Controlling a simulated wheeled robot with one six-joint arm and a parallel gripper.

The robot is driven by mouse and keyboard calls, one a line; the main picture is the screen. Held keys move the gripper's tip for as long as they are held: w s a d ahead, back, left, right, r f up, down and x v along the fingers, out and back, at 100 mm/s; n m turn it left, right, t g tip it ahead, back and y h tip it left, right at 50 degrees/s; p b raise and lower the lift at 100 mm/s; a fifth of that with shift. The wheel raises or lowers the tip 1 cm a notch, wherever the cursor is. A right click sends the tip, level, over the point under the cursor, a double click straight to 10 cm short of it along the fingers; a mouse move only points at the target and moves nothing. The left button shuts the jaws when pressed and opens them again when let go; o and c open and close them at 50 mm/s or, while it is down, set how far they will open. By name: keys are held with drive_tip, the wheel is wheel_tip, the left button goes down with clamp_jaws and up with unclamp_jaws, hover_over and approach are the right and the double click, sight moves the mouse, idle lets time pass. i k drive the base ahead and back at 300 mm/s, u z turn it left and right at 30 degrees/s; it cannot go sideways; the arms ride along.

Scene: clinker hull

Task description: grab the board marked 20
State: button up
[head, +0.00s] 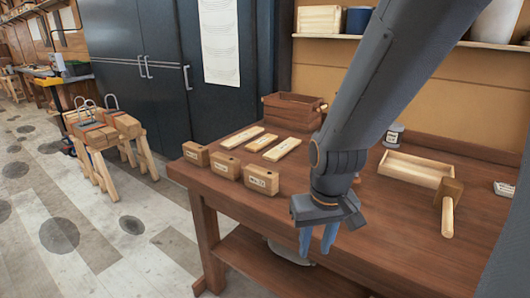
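Three pale flat boards lie side by side on the brown workbench (330,195): a left board (241,137), a middle board (261,142) and a right board (282,149). Small dark marks show on them, too small to read, so I cannot tell which is marked 20. My gripper (317,246) points down at the bench's front edge, to the right of and nearer than the boards. Its two blue fingers are apart, with nothing seen between them. My arm hides part of the bench behind it.
Wooden blocks with labels, a left (195,153), a middle (225,165) and a right one (261,180), stand along the front edge, before the boards. A brown crate (292,112) stands behind. A shallow wooden tray (415,170), mallet (449,205) and tin (393,136) are at right.

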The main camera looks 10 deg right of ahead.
sight(254, 147)
drive_tip(key=k, duration=0.8)
drive_tip(key=u, duration=0.9)
drive_tip(key=i, duration=0.8)
drive_tip(key=u, duration=0.45)
drive_tip(key=i, duration=0.7)
drive_tip(key=z, duration=0.9)
drive_tip(key=i, duration=0.65)
drive_tip(key=z, duration=0.75)
